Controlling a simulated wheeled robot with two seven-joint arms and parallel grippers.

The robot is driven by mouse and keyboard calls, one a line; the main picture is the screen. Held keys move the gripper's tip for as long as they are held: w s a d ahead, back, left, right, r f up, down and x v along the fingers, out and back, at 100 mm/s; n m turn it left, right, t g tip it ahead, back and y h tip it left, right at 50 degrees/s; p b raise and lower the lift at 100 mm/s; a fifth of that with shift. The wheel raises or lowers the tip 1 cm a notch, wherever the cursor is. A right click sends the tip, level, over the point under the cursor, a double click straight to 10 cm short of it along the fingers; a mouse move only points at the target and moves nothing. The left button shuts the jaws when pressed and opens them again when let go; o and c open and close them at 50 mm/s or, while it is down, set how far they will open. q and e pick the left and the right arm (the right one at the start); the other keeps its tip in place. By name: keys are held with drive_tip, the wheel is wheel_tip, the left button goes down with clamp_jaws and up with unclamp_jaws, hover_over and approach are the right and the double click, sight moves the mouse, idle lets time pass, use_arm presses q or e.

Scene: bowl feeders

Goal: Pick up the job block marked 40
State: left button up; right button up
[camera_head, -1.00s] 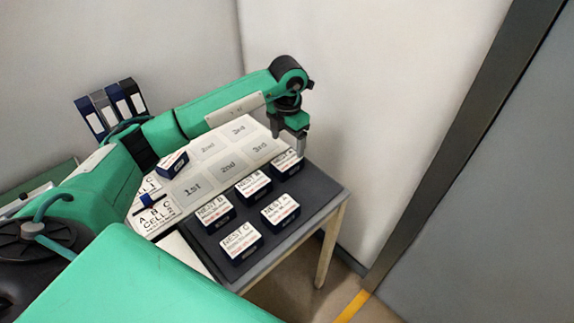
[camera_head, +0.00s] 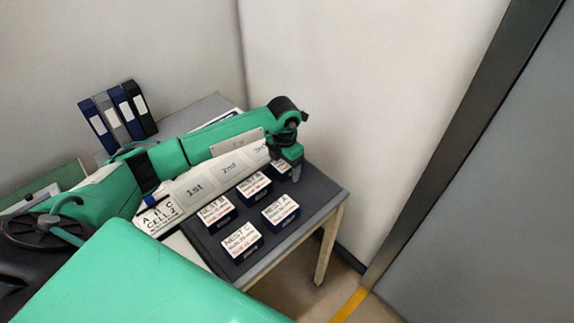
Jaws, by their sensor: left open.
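Several dark blue job blocks with white labels sit on a dark mat (camera_head: 306,200) on the table. One marked NEST C (camera_head: 242,240) is nearest, with NEST A (camera_head: 281,211) to its right and NEST B (camera_head: 215,211) to its left. Another NEST B block (camera_head: 254,187) is behind them. A block at the back right (camera_head: 280,170) is partly hidden by my left gripper (camera_head: 296,178). The numbers on the labels are too small to read, so I cannot tell which is marked 40. My left gripper is open, pointing down at the back right block. My right gripper is out of view.
A white board (camera_head: 194,190) with cells marked 1st, 2nd and 3rd lies left of the mat, partly under my arm. Several binders (camera_head: 118,110) stand behind. A wall rises close behind the table's right side.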

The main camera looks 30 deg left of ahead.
use_arm(q)
drive_tip(key=c, duration=1.1)
drive_tip(key=shift+r, duration=0.1)
drive_tip(key=shift+c, duration=0.2)
